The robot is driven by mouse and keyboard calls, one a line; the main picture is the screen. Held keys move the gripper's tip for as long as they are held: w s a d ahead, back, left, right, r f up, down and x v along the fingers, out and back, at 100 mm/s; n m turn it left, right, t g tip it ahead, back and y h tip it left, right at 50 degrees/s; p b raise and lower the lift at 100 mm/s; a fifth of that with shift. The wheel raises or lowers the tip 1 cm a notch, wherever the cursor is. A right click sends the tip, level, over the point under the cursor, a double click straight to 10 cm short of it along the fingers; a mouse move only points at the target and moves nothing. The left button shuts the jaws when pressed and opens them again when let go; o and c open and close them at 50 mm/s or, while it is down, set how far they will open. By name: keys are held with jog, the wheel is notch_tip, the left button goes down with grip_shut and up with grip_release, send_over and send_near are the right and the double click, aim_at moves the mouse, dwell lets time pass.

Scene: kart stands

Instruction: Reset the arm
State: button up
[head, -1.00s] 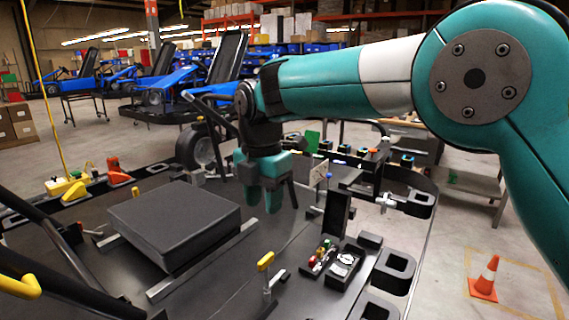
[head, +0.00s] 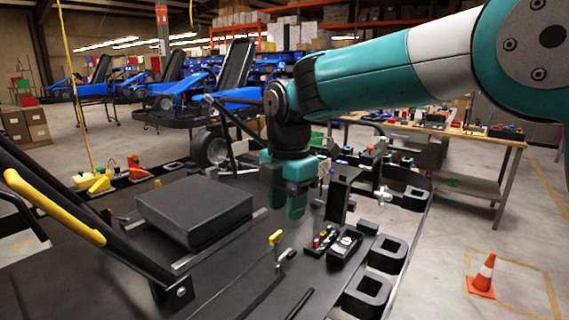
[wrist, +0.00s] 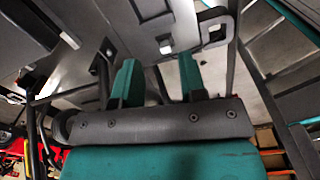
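My gripper (head: 284,196) hangs below my teal and white arm in the head view, fingers pointing down above the dark kart platform (head: 110,262). In the wrist view its two teal fingers (wrist: 158,80) stand apart with nothing between them. No object is seen held.
A black box-shaped pad (head: 195,210) lies on the platform left of my gripper. A small black tray (head: 345,249) with small parts, a yellow-topped lever (head: 275,240) and black brackets (head: 386,254) are near it. A workbench (head: 470,137) stands behind right; an orange cone (head: 484,274) is on the floor.

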jog(key=s+d+m+y, duration=0.1)
jog(key=s+d+m, duration=0.4)
jog(key=s, duration=0.3)
jog(key=s+d+f+m+y, duration=0.1)
jog(key=s+d+m, duration=0.3)
jog(key=s+m, duration=0.4)
jog(key=s+d+m+y, duration=0.2)
jog(key=s+d+m, duration=0.3)
jog(key=s, duration=0.4)
jog(key=shift+s+d+f+m, duration=0.25)
jog(key=shift+s+d+m, duration=0.1)
jog(key=shift+m, duration=0.45)
